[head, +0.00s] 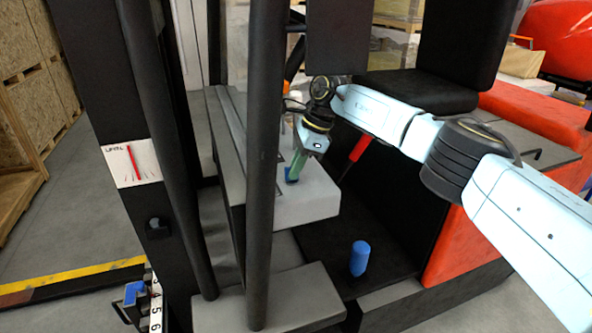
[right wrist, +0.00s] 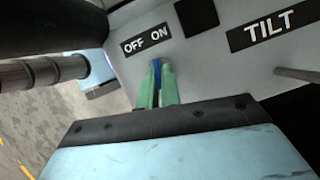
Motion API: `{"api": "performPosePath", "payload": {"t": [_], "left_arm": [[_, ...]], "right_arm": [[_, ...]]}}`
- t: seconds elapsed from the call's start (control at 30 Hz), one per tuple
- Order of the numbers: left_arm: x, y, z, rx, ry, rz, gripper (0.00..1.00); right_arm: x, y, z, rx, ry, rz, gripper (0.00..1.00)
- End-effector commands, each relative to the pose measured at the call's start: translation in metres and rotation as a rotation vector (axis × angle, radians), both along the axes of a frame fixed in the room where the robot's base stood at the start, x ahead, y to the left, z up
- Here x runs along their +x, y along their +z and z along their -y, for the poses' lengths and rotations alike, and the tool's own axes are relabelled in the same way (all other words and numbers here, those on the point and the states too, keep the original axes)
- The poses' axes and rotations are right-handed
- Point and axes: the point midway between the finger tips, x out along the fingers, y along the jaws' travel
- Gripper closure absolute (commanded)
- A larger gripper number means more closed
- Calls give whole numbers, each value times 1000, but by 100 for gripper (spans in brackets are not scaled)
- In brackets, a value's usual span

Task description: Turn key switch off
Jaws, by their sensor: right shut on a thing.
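The blue key switch (head: 291,174) stands on the grey console (head: 310,205) of the vehicle. In the right wrist view the blue key (right wrist: 156,68) sits just below the OFF ON label (right wrist: 146,39). My right gripper (head: 297,168) reaches down to it from above, and its green fingers (right wrist: 157,85) are closed around the key. Most of the key is hidden between the fingers, so its turn angle is hard to tell. My left gripper is not in view.
A TILT label (right wrist: 276,26) and a thin lever (right wrist: 298,74) are right of the key in the wrist view. Black posts (head: 263,150) stand left of the console. A blue cylinder (head: 359,258) stands on the dark floor plate. A black seat (head: 425,92) is behind my right arm.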

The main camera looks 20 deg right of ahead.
Motion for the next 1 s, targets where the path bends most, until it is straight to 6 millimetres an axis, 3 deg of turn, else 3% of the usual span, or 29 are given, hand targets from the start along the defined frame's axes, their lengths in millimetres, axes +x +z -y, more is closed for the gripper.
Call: {"api": "performPosePath", "payload": {"t": [0.37, 1.0], "left_arm": [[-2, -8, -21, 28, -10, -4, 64], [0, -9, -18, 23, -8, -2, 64]], "right_arm": [[2, 0, 0, -2, 161, 1, 100], [2, 0, 1, -4, 201, 2, 100]]}}
